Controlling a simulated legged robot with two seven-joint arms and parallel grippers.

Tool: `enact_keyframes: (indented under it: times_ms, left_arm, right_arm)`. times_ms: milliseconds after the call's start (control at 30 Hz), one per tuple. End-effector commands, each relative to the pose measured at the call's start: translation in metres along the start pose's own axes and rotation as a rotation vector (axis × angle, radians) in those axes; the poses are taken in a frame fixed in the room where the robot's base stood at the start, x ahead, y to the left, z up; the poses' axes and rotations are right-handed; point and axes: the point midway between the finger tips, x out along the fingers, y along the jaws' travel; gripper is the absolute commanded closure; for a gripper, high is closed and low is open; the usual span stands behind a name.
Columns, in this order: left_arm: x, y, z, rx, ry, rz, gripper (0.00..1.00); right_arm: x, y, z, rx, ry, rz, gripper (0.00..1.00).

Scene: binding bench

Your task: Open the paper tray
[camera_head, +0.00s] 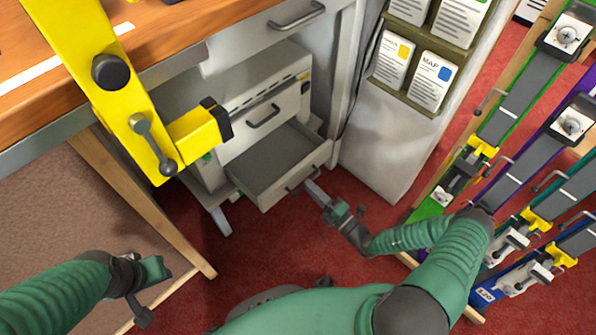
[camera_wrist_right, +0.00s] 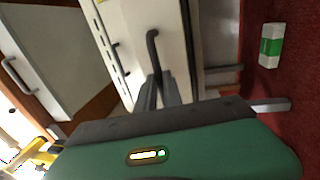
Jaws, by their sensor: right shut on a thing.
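The paper tray (camera_head: 268,178) is the low drawer of a grey-white cabinet under the bench. It stands pulled out and its empty inside shows from above. My right gripper (camera_head: 308,186) is at the tray's front and shut on its dark handle (camera_head: 300,182). In the right wrist view the dark handle (camera_wrist_right: 152,42) rises from between the fingers (camera_wrist_right: 157,92) against the pale front. My left gripper (camera_head: 150,288) is at the lower left, away from the cabinet, with its fingers apart and nothing between them.
A closed drawer (camera_head: 262,135) with its own handle sits above the tray. A yellow arm-like fixture (camera_head: 130,90) hangs over the bench's edge at the left. A pale panel with card pockets (camera_head: 385,150) stands right of the cabinet. Racked ski-like boards (camera_head: 515,110) fill the right side. Red carpet lies before the tray.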

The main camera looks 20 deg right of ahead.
Motion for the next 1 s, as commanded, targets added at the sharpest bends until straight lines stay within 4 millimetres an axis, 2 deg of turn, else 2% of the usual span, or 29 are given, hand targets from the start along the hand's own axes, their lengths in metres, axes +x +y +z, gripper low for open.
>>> enact_keyframes:
  times_ms: [100,200,567,600,733,1000]
  left_arm:
    - [-0.005,0.000,-0.001,0.000,0.000,0.000,0.64]
    - [-0.006,0.000,-0.001,0.000,0.000,0.000,0.64]
    - [-0.005,0.000,-0.001,0.000,0.000,0.000,0.64]
    - [-0.005,0.000,-0.001,0.000,0.000,0.000,0.64]
    - [-0.005,0.000,-0.001,0.000,0.000,0.000,0.64]
    - [-0.006,0.000,-0.001,0.000,0.000,0.000,0.64]
  right_arm:
    - [-0.014,0.000,0.000,0.001,0.000,-0.009,1.00]
    - [-0.019,0.000,-0.001,0.001,0.001,-0.009,1.00]
    - [-0.021,0.000,-0.001,0.000,0.003,-0.010,1.00]
    - [-0.021,0.000,-0.001,0.000,0.003,-0.010,0.85]
    - [-0.021,0.001,0.000,0.000,0.002,-0.007,0.68]
    - [-0.020,0.002,0.000,-0.001,0.001,-0.003,0.68]
